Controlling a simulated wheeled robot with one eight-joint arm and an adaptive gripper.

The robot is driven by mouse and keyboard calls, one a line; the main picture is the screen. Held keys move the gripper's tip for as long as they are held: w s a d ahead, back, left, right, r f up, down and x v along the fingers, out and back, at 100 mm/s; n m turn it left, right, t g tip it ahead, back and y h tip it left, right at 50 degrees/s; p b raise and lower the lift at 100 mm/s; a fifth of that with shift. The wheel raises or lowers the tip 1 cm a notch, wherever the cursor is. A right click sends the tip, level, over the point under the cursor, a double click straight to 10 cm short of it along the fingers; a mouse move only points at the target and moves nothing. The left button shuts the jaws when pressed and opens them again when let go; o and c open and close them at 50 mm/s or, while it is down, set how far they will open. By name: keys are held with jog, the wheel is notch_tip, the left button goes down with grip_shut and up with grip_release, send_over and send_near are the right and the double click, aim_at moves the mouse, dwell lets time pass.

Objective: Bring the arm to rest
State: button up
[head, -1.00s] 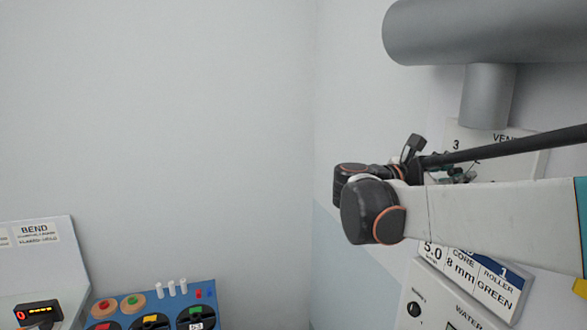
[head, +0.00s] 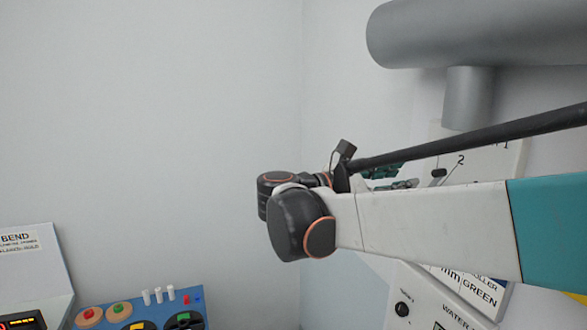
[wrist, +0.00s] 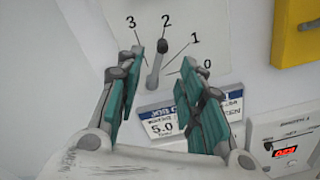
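My arm (head: 430,228) reaches in from the right of the head view, its dark joint at the left end. My gripper (wrist: 172,70) shows in the wrist view with two teal-padded fingers apart and nothing between the pads. In the head view my gripper (head: 385,175) is mostly hidden behind the arm. Beyond the fingers, a grey lever with a dark knob (wrist: 162,47) stands on a white dial plate (wrist: 205,22), pointing near 2. I cannot tell any contact between fingers and lever.
A job card (wrist: 160,122) sits below the dial, partly covered by a finger. A yellow box (wrist: 296,30) is at upper right. A large grey pipe (head: 470,35) runs above the arm. The wall between is clear.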

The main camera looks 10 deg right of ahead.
jog(key=shift+s+a, duration=0.4)
jog(key=shift+a, duration=0.15)
jog(key=s+f+m+t+y+b, duration=0.1)
jog(key=s+f+y+b, duration=0.2)
jog(key=f, duration=0.6)
jog(key=s+f+m+y+b, duration=0.2)
jog(key=f+b, duration=0.4)
jog(key=f, duration=0.3)
jog(key=s+f+m+t+y+b, duration=0.1)
jog(key=s+f+y+b, duration=0.2)
jog(key=f, duration=0.6)
jog(key=s+a+f+m+t+y+b, duration=0.1)
jog(key=s+a+f+m+y+b, duration=0.1)
jog(key=f, duration=0.6)
jog(key=s+a+f+m+t+y+b, duration=0.1)
jog(key=s+a+f+m+y+b, duration=0.2)
jog(key=a+f+b, duration=0.3)
jog(key=s+a+f+m+t+y+b, duration=0.1)
jog(key=s+a+f+m+y+b, duration=0.1)
jog(key=a+f+m+y+b, duration=0.2)
notch_tip(320, 180, down, 8)
jog(key=b, duration=0.3)
jog(key=shift+s+a+f+y+b, duration=0.15)
jog(key=shift+s+a+y+b, duration=0.1)
jog(key=shift+y+b, duration=0.15)
